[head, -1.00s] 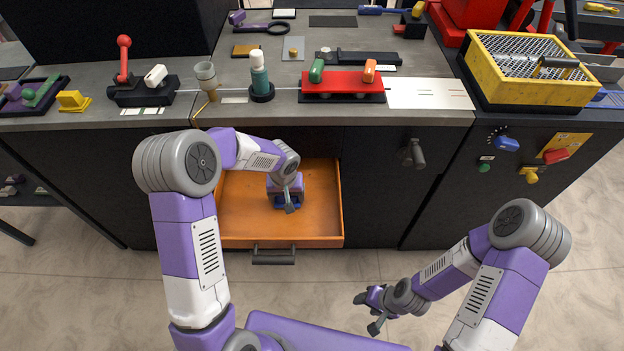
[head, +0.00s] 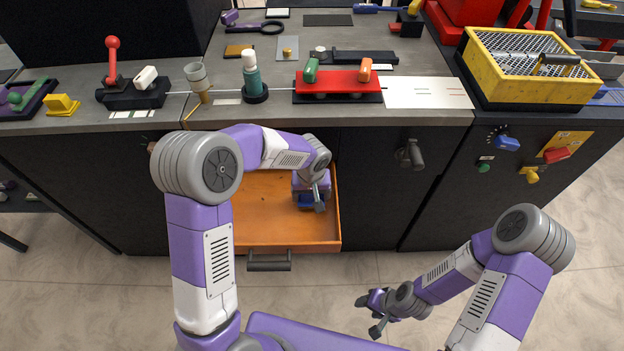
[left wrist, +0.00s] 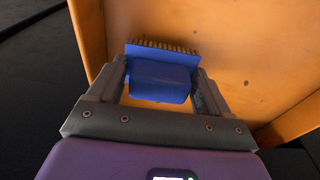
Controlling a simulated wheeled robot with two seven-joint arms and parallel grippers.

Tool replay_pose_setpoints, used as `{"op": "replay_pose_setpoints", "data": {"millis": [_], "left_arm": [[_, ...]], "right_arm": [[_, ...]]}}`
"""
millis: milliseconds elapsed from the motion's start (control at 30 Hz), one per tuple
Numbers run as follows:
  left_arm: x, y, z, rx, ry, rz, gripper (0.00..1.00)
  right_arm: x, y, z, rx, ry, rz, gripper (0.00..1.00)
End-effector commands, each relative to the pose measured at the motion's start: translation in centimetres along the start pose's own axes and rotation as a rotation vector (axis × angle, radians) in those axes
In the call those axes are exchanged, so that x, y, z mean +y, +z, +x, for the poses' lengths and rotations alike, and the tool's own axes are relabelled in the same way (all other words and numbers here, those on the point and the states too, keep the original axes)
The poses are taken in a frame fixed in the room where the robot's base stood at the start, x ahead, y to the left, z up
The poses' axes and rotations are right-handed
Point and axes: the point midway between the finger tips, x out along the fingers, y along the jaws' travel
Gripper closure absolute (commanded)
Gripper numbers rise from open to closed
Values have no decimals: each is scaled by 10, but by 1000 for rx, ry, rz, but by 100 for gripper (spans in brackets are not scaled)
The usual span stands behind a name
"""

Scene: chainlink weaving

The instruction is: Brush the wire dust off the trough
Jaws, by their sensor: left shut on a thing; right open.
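The orange drawer-like trough (head: 262,210) is pulled out from under the bench, with a dark handle (head: 269,262) on its front. My left gripper (head: 309,200) is inside it, near its right wall, shut on a blue brush (left wrist: 160,80). The brush has a row of brown bristles along its far edge. A few small dark specks lie on the orange floor (left wrist: 270,60) beside the brush. Whether the bristles touch the floor is unclear. My left arm hides part of the trough's left side. My right gripper (head: 370,315) is open and empty, low over the floor.
A dark knob (head: 411,153) sticks out from the cabinet right of the trough.

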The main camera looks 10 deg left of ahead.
Motion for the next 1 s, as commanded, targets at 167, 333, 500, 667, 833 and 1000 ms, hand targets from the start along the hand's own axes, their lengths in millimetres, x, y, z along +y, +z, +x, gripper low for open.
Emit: {"op": "replay_pose_setpoints", "data": {"millis": [167,333,500,667,833,1000], "left_arm": [[0,-2,-18,-1,-1,1,49],[0,-4,-34,-1,-1,2,49],[0,-6,-49,-1,-2,1,49],[0,-7,-58,-2,-1,1,49],[0,-7,-58,-2,-1,1,49],[0,-7,-58,-2,-1,1,49]], "right_arm": [[-6,1,-14,0,0,-1,46],[-9,1,-24,0,0,-1,46],[-13,2,-34,0,0,-1,46],[-15,2,-40,0,0,0,46],[-15,2,-40,0,0,0,46],[-15,2,-39,0,0,0,46]]}}
